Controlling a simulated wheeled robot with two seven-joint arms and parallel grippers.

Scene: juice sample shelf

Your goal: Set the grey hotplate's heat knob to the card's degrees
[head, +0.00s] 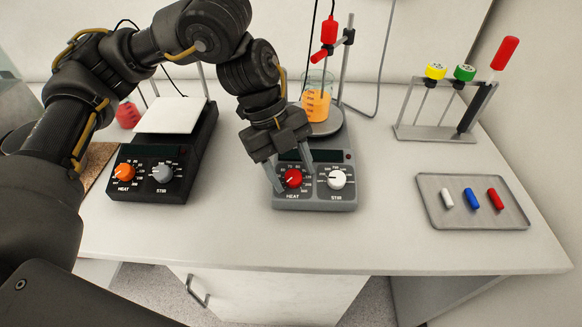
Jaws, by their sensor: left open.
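The grey hotplate (314,201) stands in the middle of the bench, with a beaker of orange liquid (316,105) on its round plate. Its red heat knob (292,179) is at the front left of the panel, and a white stir knob (337,179) is to its right. The knob's exact setting is too small to read. My left gripper (291,180) points down at the heat knob, open, with one finger on each side of it; I cannot tell whether they touch it. I cannot make out a card with degrees. My right gripper is not in view.
A black hotplate (145,192) with an orange heat knob (123,172) and a white square top (171,115) stands left. A tray (472,222) with white, blue and red small pieces lies right, before a tool rack (432,134). A clamp stand (346,65) rises behind the grey hotplate.

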